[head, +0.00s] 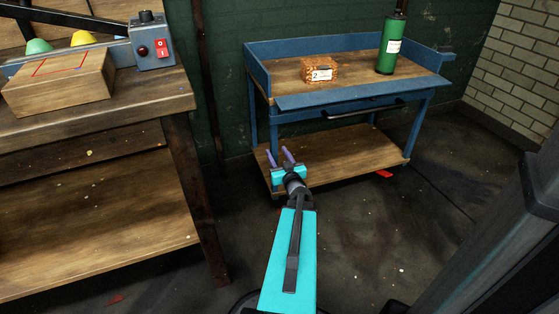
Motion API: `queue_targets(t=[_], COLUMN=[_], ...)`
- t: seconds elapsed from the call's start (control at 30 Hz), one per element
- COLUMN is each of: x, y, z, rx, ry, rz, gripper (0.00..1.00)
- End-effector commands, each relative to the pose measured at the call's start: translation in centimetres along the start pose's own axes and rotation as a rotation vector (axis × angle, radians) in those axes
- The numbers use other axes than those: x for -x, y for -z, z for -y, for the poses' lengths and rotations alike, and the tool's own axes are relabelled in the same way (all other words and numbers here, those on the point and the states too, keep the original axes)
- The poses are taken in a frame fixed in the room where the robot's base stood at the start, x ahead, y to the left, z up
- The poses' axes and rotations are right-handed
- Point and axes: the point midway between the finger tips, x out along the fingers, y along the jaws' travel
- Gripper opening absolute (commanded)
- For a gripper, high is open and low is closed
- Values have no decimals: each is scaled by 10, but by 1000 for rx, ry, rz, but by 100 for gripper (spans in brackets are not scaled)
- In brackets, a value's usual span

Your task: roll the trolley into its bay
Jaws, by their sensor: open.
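The trolley (262,68) has a blue metal frame, a wooden top and a wooden lower shelf (355,158). It stands near the dark green brick wall. A black bar handle (362,109) runs along its front side, below the top. My gripper (289,155) is open and empty, with two purple fingers pointing away from me. In the picture it overlaps the left part of the lower shelf, below and left of the handle. I cannot tell its exact distance from the trolley. Red floor marks (384,174) show beside the trolley's base; the bay's full outline is not visible.
A wooden workbench (95,118) at left carries a wooden block and a grey switch box (152,42). A dark post (490,235) rises at right. Floor between is open.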

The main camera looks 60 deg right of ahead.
Motion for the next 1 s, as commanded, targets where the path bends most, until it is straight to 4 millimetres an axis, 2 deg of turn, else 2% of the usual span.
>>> queue_targets(t=[0.1,0.6,0.8,1.0], x=[-17,-74,-92,-101], y=[-3,-2,-2,-1], z=[-1,0,-1,0], rx=[2,1,1,1], ry=[0,0,0,0], rz=[-1,0,0,1], gripper=[44,44,44,44])
